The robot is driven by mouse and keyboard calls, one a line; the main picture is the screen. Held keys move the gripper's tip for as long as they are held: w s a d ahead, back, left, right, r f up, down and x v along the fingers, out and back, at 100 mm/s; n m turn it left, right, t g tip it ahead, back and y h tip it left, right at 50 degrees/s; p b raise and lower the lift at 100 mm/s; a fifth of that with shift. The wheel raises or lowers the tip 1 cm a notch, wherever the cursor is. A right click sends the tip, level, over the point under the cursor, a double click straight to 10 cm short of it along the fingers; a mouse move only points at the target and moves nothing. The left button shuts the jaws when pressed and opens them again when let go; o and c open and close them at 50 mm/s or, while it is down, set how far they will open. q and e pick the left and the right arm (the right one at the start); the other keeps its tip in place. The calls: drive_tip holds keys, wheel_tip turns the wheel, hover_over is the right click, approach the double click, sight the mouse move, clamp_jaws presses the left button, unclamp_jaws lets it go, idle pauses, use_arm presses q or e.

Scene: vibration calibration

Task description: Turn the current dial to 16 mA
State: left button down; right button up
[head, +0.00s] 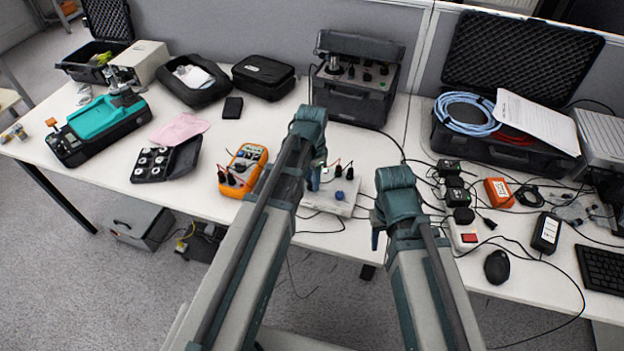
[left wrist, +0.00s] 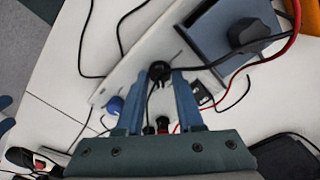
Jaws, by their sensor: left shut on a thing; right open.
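A low white box (head: 343,209) with knobs and plugged leads stands near the front edge of the table; it also shows in the left wrist view (left wrist: 108,92). A blue knob (head: 339,195) sits on it, and in the left wrist view this blue knob (left wrist: 115,104) lies outside my fingers. My left gripper (left wrist: 160,78) is shut on a round black knob (left wrist: 160,70) on the box, with a finger on either side. The scale around the knob is not readable. My right gripper (head: 375,238) is open and empty, right of the box at the table's front edge.
An orange multimeter (head: 243,170) stands left of the box, with leads running nearby. Black adapters (head: 453,182) and a power strip (head: 464,235) lie to the right among cables. A black case (head: 355,85) stands behind. Some bare tabletop lies left of the multimeter.

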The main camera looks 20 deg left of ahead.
use_arm(q)
drive_tip(key=shift+m, duration=0.6)
drive_tip(key=c, duration=0.5)
unclamp_jaws()
use_arm(e)
drive_tip(key=shift+r, duration=0.1)
use_arm(q)
wheel_tip(320, 180, up, 14)
drive_tip(key=p, duration=1.3)
drive_tip(key=shift+f+p, duration=0.1)
drive_tip(key=shift+p, duration=0.3)
use_arm(e)
wheel_tip(320, 180, up, 14)
drive_tip(key=shift+f, duration=0.2)
use_arm(q)
drive_tip(key=shift+s+d, duration=0.1)
